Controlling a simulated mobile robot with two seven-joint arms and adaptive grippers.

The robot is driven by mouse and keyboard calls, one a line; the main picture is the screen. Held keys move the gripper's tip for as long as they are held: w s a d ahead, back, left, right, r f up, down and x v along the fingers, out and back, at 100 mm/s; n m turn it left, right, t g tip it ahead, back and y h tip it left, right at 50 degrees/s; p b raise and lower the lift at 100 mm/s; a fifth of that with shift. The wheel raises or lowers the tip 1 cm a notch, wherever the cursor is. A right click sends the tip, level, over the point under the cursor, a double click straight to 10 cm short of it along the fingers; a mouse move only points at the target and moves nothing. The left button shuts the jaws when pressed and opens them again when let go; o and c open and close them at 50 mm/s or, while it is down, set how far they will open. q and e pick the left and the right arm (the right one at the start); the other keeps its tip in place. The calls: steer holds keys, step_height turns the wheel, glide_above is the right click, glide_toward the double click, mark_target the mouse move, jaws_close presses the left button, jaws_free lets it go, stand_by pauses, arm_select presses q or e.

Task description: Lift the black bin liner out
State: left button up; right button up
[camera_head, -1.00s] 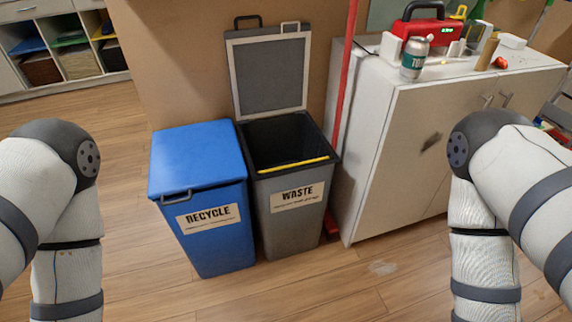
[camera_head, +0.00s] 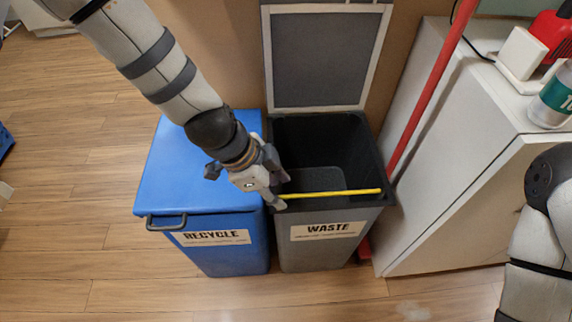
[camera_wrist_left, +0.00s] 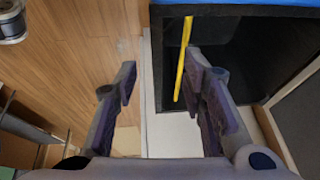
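The grey WASTE bin (camera_head: 300,250) stands with its lid (camera_head: 318,60) raised and its inside open. The black lining (camera_head: 350,150) shows as a dark interior; I cannot tell liner from bin wall. A yellow strip (camera_head: 330,193) runs along the bin's front rim, and it also shows in the left wrist view (camera_wrist_left: 183,60). My left gripper (camera_head: 280,190) is at the bin's front left corner, by the strip's left end. In the left wrist view its fingers (camera_wrist_left: 163,78) are spread, with nothing held between them. My right gripper is out of view.
The blue RECYCLE bin (camera_head: 215,258), lid closed, stands close on the left, under my left arm. A red pole (camera_head: 430,90) leans to the right, beside a white cabinet (camera_head: 450,180). Wooden floor (camera_head: 60,220) is clear at the front left.

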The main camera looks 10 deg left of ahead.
mark_target(295, 209)
arm_select(q)
steer(key=x, duration=0.3)
steer(key=b+x, duration=0.1)
steer(key=x, duration=0.3)
steer(key=b+x, duration=0.1)
steer(key=x, duration=0.3)
steer(key=shift+s+f, duration=0.15)
steer(key=shift+s, duration=0.2)
steer(key=shift+w+d+f, duration=0.15)
steer(key=shift+f, duration=0.1)
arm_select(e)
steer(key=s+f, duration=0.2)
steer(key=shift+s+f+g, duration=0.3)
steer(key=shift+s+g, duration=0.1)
arm_select(q)
jaws_close()
